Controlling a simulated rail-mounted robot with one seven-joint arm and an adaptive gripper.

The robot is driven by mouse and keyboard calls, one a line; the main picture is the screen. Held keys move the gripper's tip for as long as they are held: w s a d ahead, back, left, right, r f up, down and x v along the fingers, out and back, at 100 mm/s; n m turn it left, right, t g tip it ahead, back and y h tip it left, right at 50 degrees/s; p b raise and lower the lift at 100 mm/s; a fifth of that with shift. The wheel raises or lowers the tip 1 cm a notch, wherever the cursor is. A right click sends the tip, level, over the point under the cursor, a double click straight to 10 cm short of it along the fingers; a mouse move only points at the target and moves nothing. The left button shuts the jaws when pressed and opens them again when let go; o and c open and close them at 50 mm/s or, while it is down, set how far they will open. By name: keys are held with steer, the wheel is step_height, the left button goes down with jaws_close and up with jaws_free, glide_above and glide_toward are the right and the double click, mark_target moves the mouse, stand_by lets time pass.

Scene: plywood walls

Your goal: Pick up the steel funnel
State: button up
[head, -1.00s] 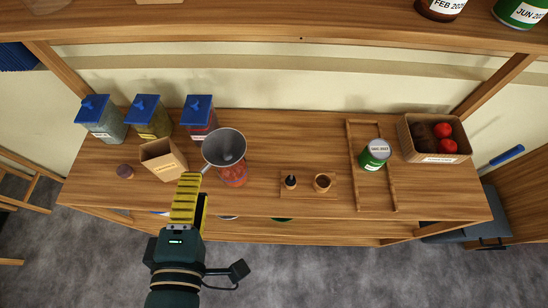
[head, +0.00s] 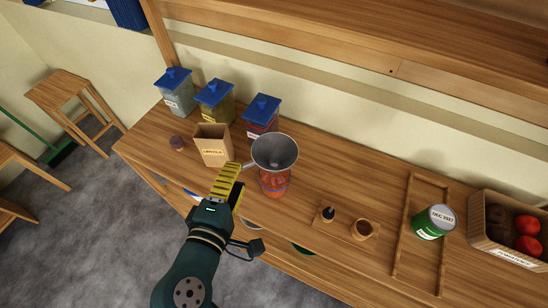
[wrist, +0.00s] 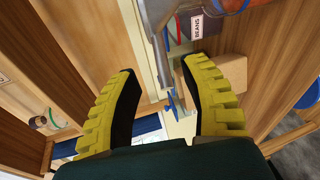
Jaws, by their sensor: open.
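The steel funnel (head: 275,152) is a grey cone with a wide open mouth. It sits on a jar with red contents (head: 274,182) near the front edge of the wooden shelf. A grey part of the funnel (wrist: 157,14) shows at the top there, ahead of the gap between the fingers. I cannot tell whether a finger touches it.
An open cardboard box (head: 214,150) stands close left of my gripper. Several blue-lidded jars are behind, including the red one (head: 262,116). Right of the funnel are a small wooden stand (head: 345,226), a green can (head: 435,221) on a tray and a produce crate (head: 512,256). An upper shelf (head: 340,55) overhangs behind.

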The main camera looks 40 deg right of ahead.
mark_target(243, 166)
steer(key=d, duration=0.1)
steer(key=w+d, duration=0.1)
steer(key=d+f, duration=0.1)
steer(key=shift+w, duration=0.25)
steer(key=shift+w+d, duration=0.2)
steer(key=shift+w, duration=0.15)
steer(key=shift+f, duration=0.1)
steer(key=shift+c, duration=0.3)
jaws_close()
